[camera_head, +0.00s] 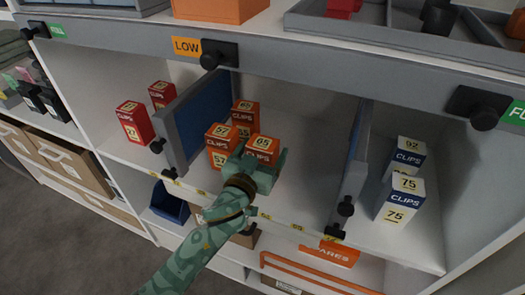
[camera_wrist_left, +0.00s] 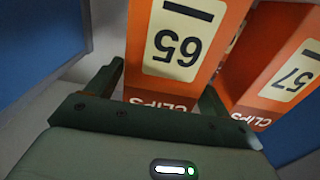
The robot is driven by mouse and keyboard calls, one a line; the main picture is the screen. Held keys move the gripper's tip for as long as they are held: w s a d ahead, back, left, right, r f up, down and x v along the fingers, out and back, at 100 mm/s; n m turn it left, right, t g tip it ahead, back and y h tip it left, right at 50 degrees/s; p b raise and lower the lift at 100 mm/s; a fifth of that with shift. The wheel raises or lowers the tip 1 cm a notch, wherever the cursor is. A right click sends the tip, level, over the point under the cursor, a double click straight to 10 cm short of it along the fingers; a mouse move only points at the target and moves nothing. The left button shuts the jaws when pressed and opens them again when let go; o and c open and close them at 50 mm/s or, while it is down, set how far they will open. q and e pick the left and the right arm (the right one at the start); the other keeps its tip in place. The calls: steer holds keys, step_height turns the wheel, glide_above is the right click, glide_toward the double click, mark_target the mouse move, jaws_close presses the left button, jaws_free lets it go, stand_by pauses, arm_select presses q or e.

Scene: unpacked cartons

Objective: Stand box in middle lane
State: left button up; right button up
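The middle lane of the shelf lies between two blue-and-grey dividers, the left divider (camera_head: 195,115) and the right divider (camera_head: 354,165). In it stand several orange CLIPS boxes: a front one marked 65 (camera_head: 262,148), one marked 57 (camera_head: 219,150), and another 65 (camera_head: 245,112) behind. My left gripper (camera_head: 262,170) is at the front 65 box, fingers on either side of it. In the left wrist view the fingers (camera_wrist_left: 163,85) look spread, with a small gap beside the box (camera_wrist_left: 180,40). The 57 box (camera_wrist_left: 285,60) is close to its right. My right gripper is not in view.
Red boxes (camera_head: 134,122) stand in the left lane. Blue-and-white CLIPS boxes (camera_head: 400,200) stand in the right lane. A grey rail (camera_head: 300,62) with black knobs runs above. Bare shelf (camera_head: 305,185) lies between the 65 box and the right divider.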

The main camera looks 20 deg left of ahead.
arm_select(q)
steer(key=shift+r, duration=0.1)
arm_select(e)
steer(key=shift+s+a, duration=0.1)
arm_select(q)
steer(key=shift+r, duration=0.2)
steer(key=s+p, duration=0.2)
steer(key=s, duration=1)
steer(key=shift+a+p, duration=0.3)
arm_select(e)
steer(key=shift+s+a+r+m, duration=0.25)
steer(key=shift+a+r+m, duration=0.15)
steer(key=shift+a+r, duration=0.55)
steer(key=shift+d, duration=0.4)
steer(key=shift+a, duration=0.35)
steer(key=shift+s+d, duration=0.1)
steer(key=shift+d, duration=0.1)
